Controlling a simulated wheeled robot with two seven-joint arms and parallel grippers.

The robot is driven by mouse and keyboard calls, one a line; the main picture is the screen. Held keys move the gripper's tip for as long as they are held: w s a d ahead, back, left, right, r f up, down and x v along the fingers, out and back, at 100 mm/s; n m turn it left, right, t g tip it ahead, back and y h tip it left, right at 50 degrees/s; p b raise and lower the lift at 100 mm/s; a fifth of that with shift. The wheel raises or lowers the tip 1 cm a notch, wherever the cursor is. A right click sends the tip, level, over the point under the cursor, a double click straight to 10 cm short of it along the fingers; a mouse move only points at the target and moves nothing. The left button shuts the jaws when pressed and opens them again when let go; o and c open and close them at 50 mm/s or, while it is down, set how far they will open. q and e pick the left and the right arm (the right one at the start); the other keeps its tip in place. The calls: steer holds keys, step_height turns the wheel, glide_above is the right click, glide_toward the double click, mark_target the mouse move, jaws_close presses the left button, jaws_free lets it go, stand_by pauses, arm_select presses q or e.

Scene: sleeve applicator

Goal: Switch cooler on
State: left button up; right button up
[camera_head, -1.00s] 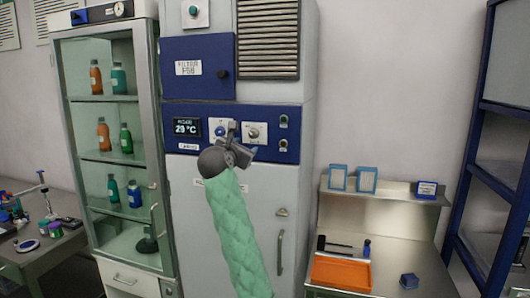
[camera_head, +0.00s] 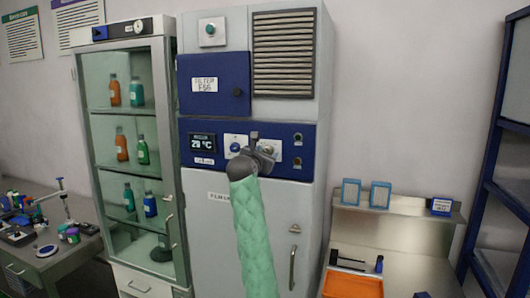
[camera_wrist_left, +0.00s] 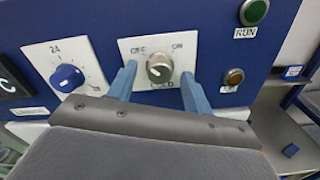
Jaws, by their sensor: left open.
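The cooler is a tall grey cabinet (camera_head: 222,229) with a blue control panel. Its switch is a round silver knob (camera_wrist_left: 159,68) on a white plate (camera_wrist_left: 140,45) marked off at upper left and on at upper right. The wrist view is too blurred to read the knob's setting surely. My left gripper (camera_head: 260,140) is in front of this plate and partly hides it in the head view. In the wrist view its two blue fingers (camera_wrist_left: 158,80) are open, one on each side of the knob, with gaps showing. My right gripper is not in view.
A blue dial (camera_wrist_left: 67,78) sits left of the knob. A green run button (camera_wrist_left: 253,12) and an amber one (camera_wrist_left: 233,77) are at right. The display (camera_head: 202,142) reads about 29 °C. A glass bottle cabinet (camera_head: 172,200) stands left and a steel bench (camera_head: 415,240) right.

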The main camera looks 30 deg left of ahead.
arm_select(q)
steer(key=c, duration=1)
steer(key=shift+o, duration=0.2)
